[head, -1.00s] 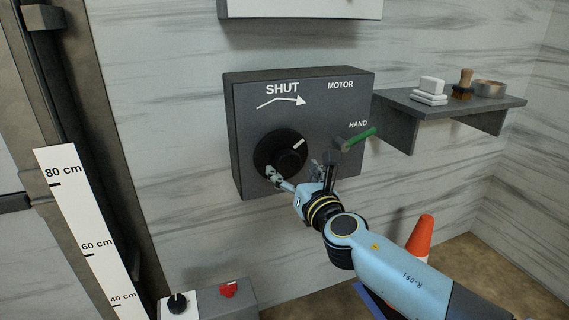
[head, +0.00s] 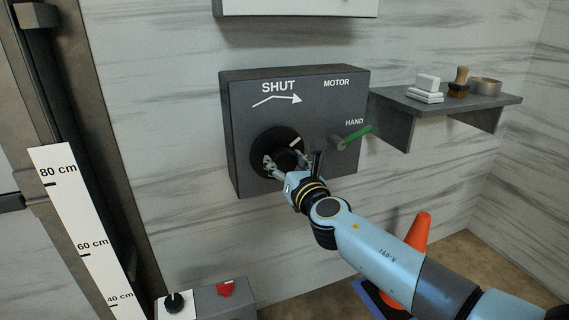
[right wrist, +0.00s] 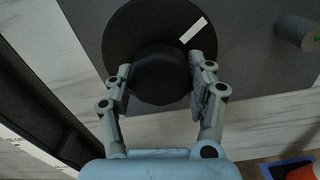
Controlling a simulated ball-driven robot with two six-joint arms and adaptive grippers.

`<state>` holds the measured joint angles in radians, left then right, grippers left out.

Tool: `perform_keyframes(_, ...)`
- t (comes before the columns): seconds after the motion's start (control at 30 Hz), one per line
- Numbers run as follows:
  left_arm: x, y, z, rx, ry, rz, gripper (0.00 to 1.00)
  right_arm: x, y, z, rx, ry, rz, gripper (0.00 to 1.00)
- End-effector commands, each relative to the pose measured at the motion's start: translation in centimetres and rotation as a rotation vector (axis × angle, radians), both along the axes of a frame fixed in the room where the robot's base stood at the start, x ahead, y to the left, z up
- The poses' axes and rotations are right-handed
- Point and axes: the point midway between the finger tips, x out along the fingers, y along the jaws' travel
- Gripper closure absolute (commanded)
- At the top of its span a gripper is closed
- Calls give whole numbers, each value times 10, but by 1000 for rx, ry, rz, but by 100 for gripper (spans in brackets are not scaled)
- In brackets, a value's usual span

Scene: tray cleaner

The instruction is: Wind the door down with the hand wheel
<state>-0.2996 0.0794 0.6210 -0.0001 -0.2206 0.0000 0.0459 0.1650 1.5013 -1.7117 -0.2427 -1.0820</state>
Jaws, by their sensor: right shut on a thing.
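The black round hand wheel (head: 262,142) sits on the dark grey wall box (head: 240,105). Its white mark (head: 297,142) points to the upper right, and the box shows an arrow under the word SHUT. My right gripper (head: 285,165) is shut on the wheel's raised central hub. In the right wrist view, the right gripper (right wrist: 160,88) has one finger on each side of the dark hub (right wrist: 158,72), with the wheel's disc (right wrist: 125,30) behind. My left gripper is not in view. How high the door stands is unclear.
The green-handled lever (head: 357,136) points up right, near HAND. A height scale (head: 62,205) stands by the door frame at left. A shelf (head: 450,103) at right holds small items. A low box (head: 222,302) carries a black knob and red control. An orange cone (head: 419,233) stands behind my right arm.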

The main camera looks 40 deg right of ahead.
Motion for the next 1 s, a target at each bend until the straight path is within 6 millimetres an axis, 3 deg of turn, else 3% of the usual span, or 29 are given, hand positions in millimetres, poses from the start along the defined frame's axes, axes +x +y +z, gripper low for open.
perform_keyframes(0.47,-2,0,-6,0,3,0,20,0,0,-1,104,-25,-1,77)
perform_keyframes(1.0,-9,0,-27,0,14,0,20,0,1,-2,564,-135,-1,77)
